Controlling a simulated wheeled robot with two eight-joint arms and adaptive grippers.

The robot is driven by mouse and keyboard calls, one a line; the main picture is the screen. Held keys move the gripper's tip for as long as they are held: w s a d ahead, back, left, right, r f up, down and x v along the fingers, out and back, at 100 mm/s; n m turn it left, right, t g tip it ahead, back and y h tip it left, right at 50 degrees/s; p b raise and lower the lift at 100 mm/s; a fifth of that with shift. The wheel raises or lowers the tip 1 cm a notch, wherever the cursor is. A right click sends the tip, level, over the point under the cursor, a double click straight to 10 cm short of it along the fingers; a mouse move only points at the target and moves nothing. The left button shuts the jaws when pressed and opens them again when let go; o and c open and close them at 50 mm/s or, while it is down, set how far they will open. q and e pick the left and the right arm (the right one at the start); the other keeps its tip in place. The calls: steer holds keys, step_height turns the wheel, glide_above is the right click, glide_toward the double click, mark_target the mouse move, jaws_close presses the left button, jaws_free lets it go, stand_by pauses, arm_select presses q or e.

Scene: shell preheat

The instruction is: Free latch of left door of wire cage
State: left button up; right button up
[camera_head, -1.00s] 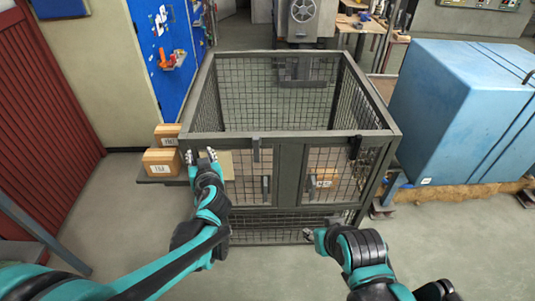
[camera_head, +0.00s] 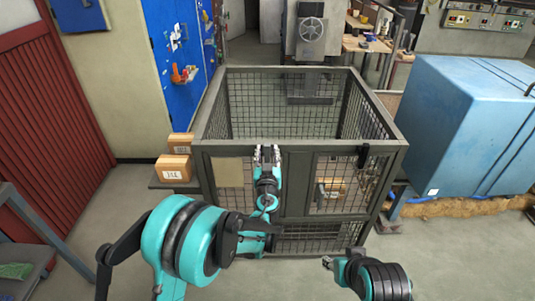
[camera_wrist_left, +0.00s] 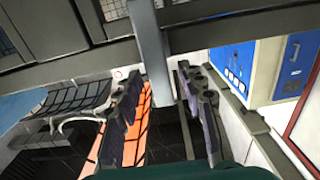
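The wire cage (camera_head: 300,149) stands ahead, with two mesh doors at its front. Its left door (camera_head: 230,195) looks shut, with a beige box or panel behind the mesh. My left gripper (camera_head: 268,154) is at the front top rail, over the left door's latch, which it hides in the head view. In the left wrist view, a grey latch bar (camera_wrist_left: 149,48) comes down between the two spread fingers of this gripper (camera_wrist_left: 160,105); contact is unclear. My right gripper (camera_head: 328,263) is low in front of the cage, small and apart from it.
A dark latch (camera_head: 362,156) sits above the right door (camera_head: 335,185). Cardboard boxes (camera_head: 174,168) stand on a ledge at the cage's left. A blue block (camera_head: 460,125) stands close on the right. The floor in front is clear.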

arm_select(q)
steer(key=shift+w, duration=0.45)
jaws_close()
steer(key=shift+d+f+m, duration=0.45)
steer(key=shift+m, duration=2.55)
steer(key=shift+d+f+m, duration=0.4)
steer(key=shift+d+m, duration=0.1)
steer(key=shift+m, duration=2.5)
steer(key=shift+d+f+m, duration=0.45)
steer(key=shift+m, duration=2.55)
